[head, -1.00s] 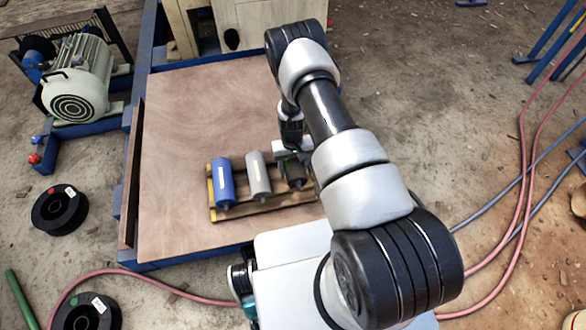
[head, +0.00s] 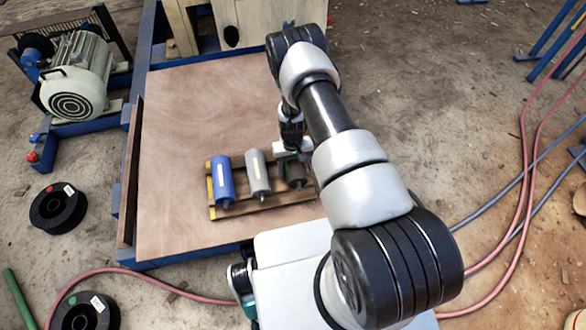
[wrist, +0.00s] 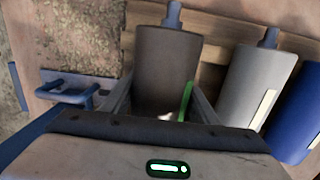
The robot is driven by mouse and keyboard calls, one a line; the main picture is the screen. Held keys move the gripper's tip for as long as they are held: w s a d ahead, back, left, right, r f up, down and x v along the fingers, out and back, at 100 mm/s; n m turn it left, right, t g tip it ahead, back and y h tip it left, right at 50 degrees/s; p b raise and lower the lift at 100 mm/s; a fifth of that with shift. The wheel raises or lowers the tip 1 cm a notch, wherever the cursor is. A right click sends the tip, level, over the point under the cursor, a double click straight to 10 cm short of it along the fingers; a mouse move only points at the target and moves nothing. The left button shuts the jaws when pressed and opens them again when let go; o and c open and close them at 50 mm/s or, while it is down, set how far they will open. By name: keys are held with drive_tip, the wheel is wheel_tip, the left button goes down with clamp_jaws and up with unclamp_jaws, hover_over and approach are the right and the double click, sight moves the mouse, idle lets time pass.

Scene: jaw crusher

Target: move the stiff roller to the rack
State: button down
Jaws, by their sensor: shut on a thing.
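A dark grey-brown roller (head: 296,176) sits at the right end of the slatted wooden rack (head: 270,208), beside a grey roller (head: 258,173) and a blue roller (head: 222,180). My gripper (head: 289,158) is over the dark roller, partly hidden by my arm. In the wrist view my gripper (wrist: 155,105) has its fingers on both sides of the dark roller (wrist: 166,62) and is shut on it. The grey roller (wrist: 247,90) and the blue roller (wrist: 303,115) lie to its right there. I cannot tell whether the dark roller touches the slats.
The rack stands on a brown board (head: 180,120) with a blue frame. The board is clear behind and left of the rack. A motor (head: 78,80) and black spools (head: 59,208) are at the left. A blue bracket (wrist: 72,90) shows in the wrist view. Hoses cross the floor.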

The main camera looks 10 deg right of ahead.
drive_tip(key=c, duration=0.6)
unclamp_jaws()
drive_tip(key=r+p, duration=0.1)
drive_tip(key=r, duration=0.4)
drive_tip(key=r+p, duration=0.2)
drive_tip(key=r, duration=0.4)
drive_tip(key=w+r+p, duration=0.1)
drive_tip(key=r, duration=0.5)
drive_tip(key=shift+w+r+p, duration=0.1)
drive_tip(key=shift+r+p, duration=0.15)
drive_tip(key=shift+p, duration=0.05)
